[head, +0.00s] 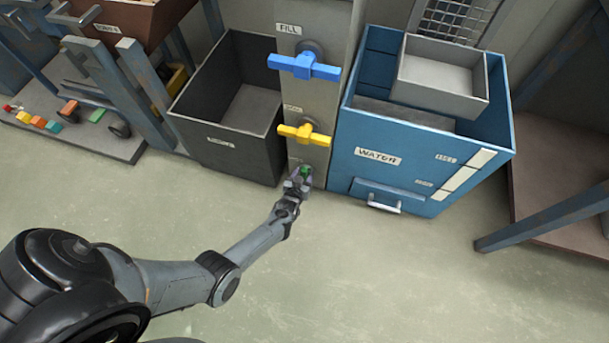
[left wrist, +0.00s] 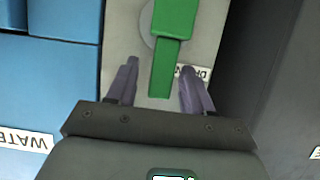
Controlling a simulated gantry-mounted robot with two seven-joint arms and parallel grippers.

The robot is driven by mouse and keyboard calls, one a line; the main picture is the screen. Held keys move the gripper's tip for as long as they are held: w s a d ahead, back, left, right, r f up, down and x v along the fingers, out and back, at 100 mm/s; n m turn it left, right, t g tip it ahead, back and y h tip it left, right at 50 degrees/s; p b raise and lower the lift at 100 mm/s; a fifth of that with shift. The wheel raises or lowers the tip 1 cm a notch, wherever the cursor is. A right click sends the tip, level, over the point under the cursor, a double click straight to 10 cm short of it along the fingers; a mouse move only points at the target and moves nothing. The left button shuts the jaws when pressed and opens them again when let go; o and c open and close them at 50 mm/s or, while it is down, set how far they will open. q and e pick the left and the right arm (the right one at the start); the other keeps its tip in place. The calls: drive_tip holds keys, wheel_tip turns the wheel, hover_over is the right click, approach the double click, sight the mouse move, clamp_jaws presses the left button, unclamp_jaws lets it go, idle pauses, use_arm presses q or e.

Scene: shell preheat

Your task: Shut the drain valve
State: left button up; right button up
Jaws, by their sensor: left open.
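The green drain valve (head: 305,171) sits low on the grey panel, below the yellow valve (head: 304,134), and is mostly hidden by my gripper in the head view. In the left wrist view the green handle (left wrist: 173,30) shows clearly, with one arm reaching down between my fingers. My left gripper (head: 299,180) is at the valve; in the left wrist view (left wrist: 160,70) it is open, with a finger on each side of the handle arm and visible gaps. A label starting "DR" (left wrist: 199,72) is partly covered by a finger. My right gripper is out of view.
The blue valve (head: 304,66) is at the top of the panel (head: 331,15), under a FILL label. A dark open bin (head: 225,150) stands left of the panel and a blue WATER tank (head: 400,175) stands right. The floor in front is clear.

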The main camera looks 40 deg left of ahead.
use_arm(q)
drive_tip(key=shift+w+a+f+b, duration=0.35)
drive_tip(key=shift+a+f, duration=0.05)
drive_tip(key=shift+w, duration=0.2)
drive_tip(key=shift+w, duration=0.15)
clamp_jaws()
